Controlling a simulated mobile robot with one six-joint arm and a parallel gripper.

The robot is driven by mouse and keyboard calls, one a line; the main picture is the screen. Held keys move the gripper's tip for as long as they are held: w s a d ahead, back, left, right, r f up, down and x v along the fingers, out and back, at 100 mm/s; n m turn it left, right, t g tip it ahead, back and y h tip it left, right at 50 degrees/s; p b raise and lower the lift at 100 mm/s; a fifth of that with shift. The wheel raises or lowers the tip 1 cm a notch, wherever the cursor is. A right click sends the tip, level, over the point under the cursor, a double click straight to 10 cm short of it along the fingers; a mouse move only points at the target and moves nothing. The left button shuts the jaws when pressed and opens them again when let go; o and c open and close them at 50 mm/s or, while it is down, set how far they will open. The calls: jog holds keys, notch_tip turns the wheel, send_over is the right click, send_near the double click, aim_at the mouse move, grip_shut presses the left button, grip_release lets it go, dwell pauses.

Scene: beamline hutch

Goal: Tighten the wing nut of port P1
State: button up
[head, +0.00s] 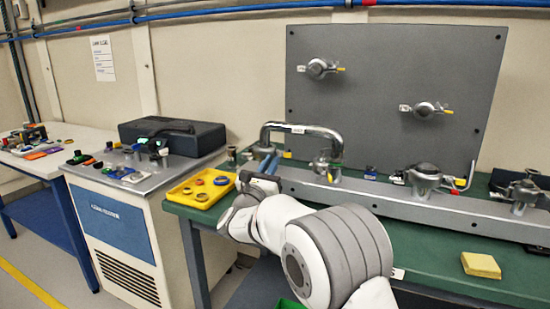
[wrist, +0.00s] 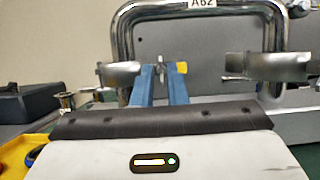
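No P1 label is readable, so I cannot tell which port is P1. A shiny U-shaped pipe (head: 303,128) tagged A62 spans two clamped ports. Its left clamp (wrist: 108,75) and right clamp (wrist: 265,66) show in the wrist view. A yellow-tipped wing nut (wrist: 181,67) is beside the left clamp; it also shows in the head view (head: 287,154). My gripper (head: 268,164) is at this left end of the pipe. In the wrist view its blue fingers (wrist: 161,80) stand apart, with a narrow gap, at the nut. Whether they touch it is unclear.
A grey back panel (head: 375,95) carries two more clamped ports. A grey rail (head: 400,203) with further clamps runs along the green bench (head: 440,258). A yellow tray (head: 190,201) of rings is left of my gripper. A yellow block (head: 481,265) lies at right.

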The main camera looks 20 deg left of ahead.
jog(key=x, duration=0.2)
jog(key=shift+w+r, duration=0.15)
jog(key=shift+w, duration=0.25)
jog(key=shift+c, duration=0.4)
grip_shut()
